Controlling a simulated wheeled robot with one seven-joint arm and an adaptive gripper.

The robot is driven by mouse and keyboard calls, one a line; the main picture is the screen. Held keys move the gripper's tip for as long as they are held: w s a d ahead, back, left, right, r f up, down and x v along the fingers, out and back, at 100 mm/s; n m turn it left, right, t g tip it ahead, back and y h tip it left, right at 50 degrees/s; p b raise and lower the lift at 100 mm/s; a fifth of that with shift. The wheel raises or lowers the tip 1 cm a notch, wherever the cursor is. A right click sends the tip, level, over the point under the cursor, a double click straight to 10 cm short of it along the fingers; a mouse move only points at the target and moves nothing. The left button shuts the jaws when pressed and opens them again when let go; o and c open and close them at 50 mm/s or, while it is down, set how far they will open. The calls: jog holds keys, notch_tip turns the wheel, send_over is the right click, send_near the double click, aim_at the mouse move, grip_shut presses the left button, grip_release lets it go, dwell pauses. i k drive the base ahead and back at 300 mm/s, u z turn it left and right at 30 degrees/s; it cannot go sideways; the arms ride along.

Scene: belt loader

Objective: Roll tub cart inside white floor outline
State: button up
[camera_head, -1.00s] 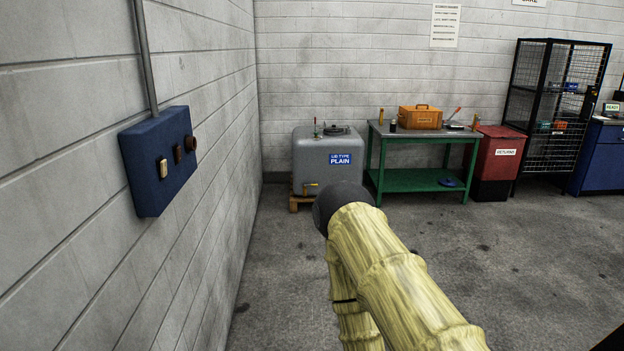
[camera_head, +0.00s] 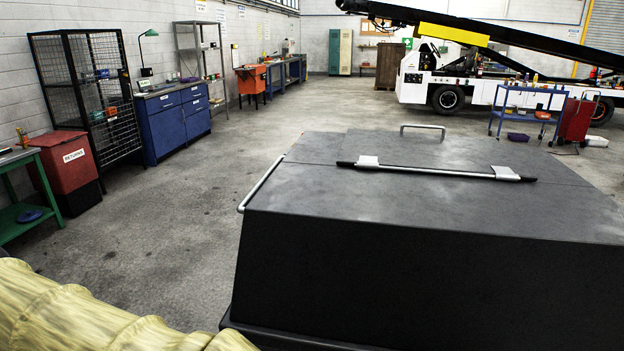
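I cannot make out a tub cart or a white floor outline for certain. A blue wheeled trolley (camera_head: 526,108) with shelves and small items stands at the far right, in front of the white belt loader (camera_head: 470,83). A red wheeled cart (camera_head: 577,120) stands close to its right. My gripper is outside the picture; only the pale yellow sleeve of my arm shows at the lower left. The floor close on the right is hidden.
A dark, flat-topped body with metal handles fills the near right; I cannot tell whether it is mine. Along the left wall stand a red returns bin (camera_head: 73,170), black mesh cage (camera_head: 112,125) and blue cabinet (camera_head: 177,125). The middle floor is clear.

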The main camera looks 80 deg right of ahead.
aim_at(332, 256)
jog(key=z, duration=1.65)
